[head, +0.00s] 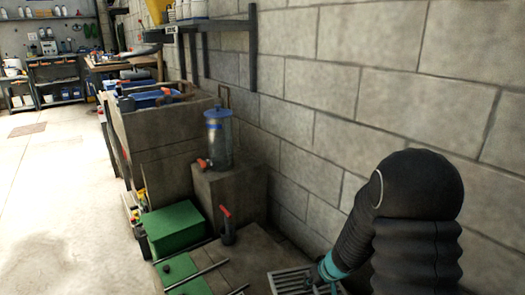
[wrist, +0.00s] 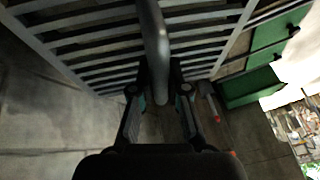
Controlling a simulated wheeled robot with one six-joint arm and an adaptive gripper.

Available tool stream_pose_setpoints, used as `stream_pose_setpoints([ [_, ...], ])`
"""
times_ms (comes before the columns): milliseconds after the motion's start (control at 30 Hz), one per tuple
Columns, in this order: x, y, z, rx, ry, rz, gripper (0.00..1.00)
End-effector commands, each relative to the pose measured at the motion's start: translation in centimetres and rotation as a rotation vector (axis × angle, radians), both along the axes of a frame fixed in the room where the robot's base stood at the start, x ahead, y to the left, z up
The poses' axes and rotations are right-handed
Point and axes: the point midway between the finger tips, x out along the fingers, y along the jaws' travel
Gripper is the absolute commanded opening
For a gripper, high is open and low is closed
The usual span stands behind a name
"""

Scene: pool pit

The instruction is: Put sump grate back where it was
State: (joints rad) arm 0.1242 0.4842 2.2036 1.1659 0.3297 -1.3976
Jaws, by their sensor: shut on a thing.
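The sump grate (head: 284,280) is a pale grey slatted panel at the bottom edge of the head view, partly cut off. In the wrist view the grate (wrist: 95,42) fills the top, with parallel bars inside a frame and a grey bar-like handle (wrist: 155,45) in front of it. My gripper (wrist: 161,80) is shut on the grate by this handle, with one finger on each side. In the head view my gripper (head: 328,272) is at the grate's right side, partly hidden by my arm. I cannot tell whether the grate touches the floor. Its opening is not clearly visible.
A green box (head: 172,228) and a green panel (head: 184,272) lie left of the grate. A red-handled valve (head: 227,226) and a clear blue-lidded canister (head: 218,138) stand behind it. A block wall (head: 340,90) is close on the right. Open floor (head: 50,215) lies left.

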Motion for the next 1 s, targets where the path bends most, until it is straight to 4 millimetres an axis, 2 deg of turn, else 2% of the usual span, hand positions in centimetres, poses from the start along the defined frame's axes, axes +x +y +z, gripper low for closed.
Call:
stream_pose_setpoints([
  [200,-1.6,-0.2,-1.8,0.0,0.002,-0.076,0.0],
  [400,-2.4,-0.3,-2.7,0.001,0.001,-0.127,0.0],
  [1000,-2.9,-0.3,-3.3,0.0,-0.001,-0.134,0.0],
])
